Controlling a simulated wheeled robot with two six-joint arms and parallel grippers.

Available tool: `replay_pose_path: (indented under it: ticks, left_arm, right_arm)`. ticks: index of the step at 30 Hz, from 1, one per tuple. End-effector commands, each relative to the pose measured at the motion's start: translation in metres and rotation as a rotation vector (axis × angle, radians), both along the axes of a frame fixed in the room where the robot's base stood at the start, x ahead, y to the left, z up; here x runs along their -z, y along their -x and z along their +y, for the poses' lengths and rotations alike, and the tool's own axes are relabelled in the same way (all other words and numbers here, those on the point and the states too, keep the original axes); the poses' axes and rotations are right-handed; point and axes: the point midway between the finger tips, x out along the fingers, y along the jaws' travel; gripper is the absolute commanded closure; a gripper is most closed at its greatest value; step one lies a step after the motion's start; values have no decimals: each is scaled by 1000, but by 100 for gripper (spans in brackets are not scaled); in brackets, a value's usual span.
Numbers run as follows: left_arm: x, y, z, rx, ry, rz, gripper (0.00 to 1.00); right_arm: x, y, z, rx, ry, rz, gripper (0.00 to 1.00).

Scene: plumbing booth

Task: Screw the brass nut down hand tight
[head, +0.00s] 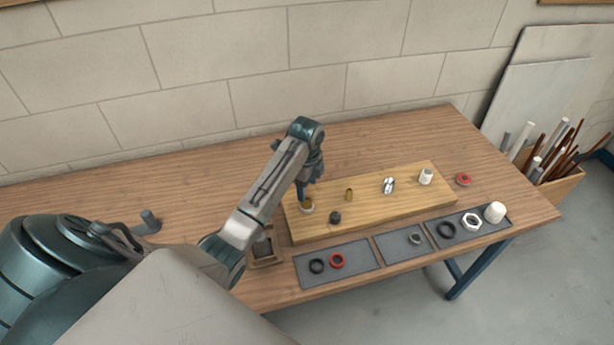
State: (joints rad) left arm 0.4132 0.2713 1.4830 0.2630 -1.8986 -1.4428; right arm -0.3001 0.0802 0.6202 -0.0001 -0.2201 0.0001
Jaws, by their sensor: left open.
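My left gripper (304,193) points down over the left part of a wooden board (400,203). It is open, its fingertips right at a small brass-coloured piece with a pale ring under it, which looks like the brass nut (307,206). The fingers partly hide this piece, and I cannot tell whether they touch it. A separate small upright brass fitting (349,194) stands to the right on the board. My right gripper is not in view.
The board also carries a dark cap (335,217), a shiny metal fitting (389,185) and a white fitting (426,176). Grey mats (352,272) with rings and nuts lie along the front edge. A red part (464,179) lies right of the board. The table's back is clear.

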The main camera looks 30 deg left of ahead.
Motion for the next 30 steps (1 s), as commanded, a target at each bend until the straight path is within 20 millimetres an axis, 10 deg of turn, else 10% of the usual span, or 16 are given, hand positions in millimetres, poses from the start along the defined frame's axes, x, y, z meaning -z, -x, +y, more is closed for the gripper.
replay_pose_path:
  ticks: [18,30]
  left_arm:
    - [-41,-4,2,-1439,2,-1,42]
    - [-45,-4,2,-1790,1,1,42]
  right_arm:
    - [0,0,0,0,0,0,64]
    - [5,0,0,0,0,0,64]
